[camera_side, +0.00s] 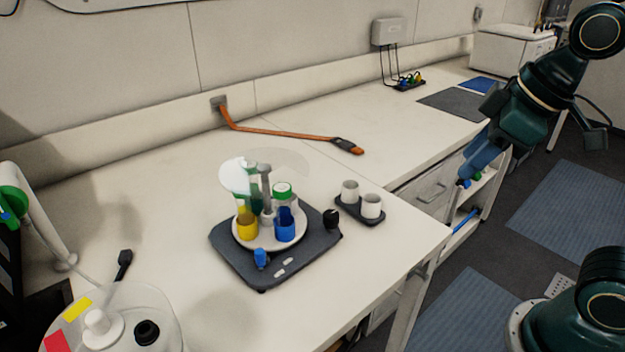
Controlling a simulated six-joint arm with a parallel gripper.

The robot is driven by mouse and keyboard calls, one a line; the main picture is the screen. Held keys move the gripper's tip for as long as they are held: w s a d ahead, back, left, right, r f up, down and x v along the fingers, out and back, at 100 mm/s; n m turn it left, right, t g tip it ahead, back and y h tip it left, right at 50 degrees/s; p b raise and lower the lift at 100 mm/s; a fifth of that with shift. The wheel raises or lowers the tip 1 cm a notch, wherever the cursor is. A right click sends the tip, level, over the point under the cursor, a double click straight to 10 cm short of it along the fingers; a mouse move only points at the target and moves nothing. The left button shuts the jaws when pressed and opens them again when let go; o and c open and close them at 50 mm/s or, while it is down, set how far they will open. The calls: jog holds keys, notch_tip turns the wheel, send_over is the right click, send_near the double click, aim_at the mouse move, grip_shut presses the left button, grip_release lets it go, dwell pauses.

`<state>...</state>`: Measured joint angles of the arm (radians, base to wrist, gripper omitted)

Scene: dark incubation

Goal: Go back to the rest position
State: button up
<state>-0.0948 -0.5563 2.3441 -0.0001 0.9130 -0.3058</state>
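My gripper (464,182) is at the right of the view, at the lower end of my dark green arm with its blue wrist. It points down and to the left, off the front edge of the bench, in front of the drawers and open shelves. It appears clear of the things on the bench top. The fingertips are small and dark here, so I cannot tell whether they are open or shut, or whether anything is between them.
A dark square device (228,258) with a round white plate carries yellow, blue and green-capped vessels. A dark holder (347,210) with two white cups stands right of it. An orange cable (270,131) lies behind. A clear rounded vessel (158,310) is at front left.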

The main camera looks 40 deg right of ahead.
jog(key=s+m, duration=0.1)
jog(key=s+d+f+m, duration=0.1)
jog(key=s+m, duration=0.1)
jog(key=s+d+f+m, duration=0.1)
jog(key=s, duration=0.1)
jog(key=shift+d+f+m+t, duration=0.1)
jog(key=shift+m+t, duration=0.2)
jog(key=shift+w, duration=0.1)
jog(key=shift+o, duration=0.8)
